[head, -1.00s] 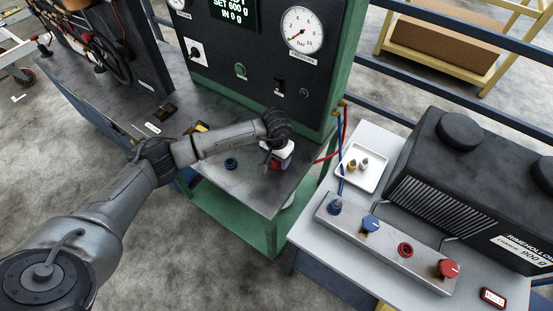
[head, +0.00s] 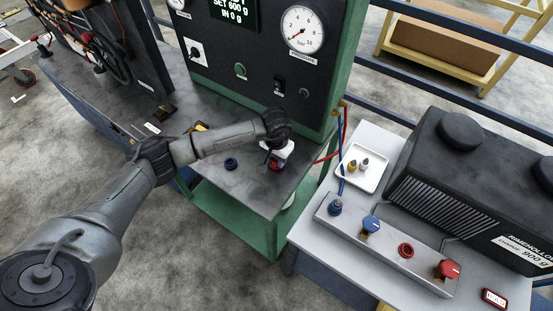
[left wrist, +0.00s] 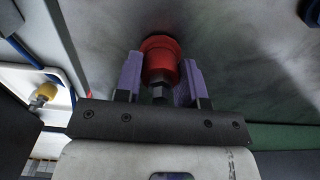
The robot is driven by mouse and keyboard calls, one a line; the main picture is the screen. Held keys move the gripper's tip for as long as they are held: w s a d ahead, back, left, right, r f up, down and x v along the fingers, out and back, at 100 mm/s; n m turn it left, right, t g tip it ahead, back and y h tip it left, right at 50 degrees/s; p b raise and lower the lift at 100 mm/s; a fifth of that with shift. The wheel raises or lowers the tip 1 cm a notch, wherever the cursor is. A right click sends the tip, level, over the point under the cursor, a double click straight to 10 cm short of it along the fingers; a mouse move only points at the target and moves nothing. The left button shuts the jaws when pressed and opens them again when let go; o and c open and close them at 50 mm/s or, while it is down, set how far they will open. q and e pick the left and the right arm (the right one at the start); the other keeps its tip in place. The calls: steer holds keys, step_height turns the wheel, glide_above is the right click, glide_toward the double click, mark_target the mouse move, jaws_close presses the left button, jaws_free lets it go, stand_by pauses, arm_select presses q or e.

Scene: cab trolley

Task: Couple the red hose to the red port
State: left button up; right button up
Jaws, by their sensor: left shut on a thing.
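My left gripper (head: 274,159) is over the right part of the grey tabletop, shut on the red hose coupler (head: 275,167). In the left wrist view, the red coupler (left wrist: 160,58) sits between the two purple fingers, facing the grey surface. I cannot tell whether it touches the tabletop. The red hose (head: 327,157) shows to the right of the gripper, by the green cabinet edge. The red port (head: 406,250) is an open red ring on the grey manifold block (head: 384,255), well right of the gripper. My right gripper is not in view.
A blue ring (head: 231,163) lies on the tabletop. On the manifold are a blue coupler (head: 335,207), a blue knob (head: 371,223) and a red knob (head: 448,269). A white tray (head: 378,181) with small fittings and a black machine (head: 480,180) stand behind it.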

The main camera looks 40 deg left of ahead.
arm_select(q)
jaws_close()
steer(key=shift+r, duration=0.2)
steer(key=shift+r+p, duration=0.7)
steer(key=shift+r, duration=0.4)
steer(key=shift+r+p, duration=0.9)
steer(key=shift+r, duration=0.8)
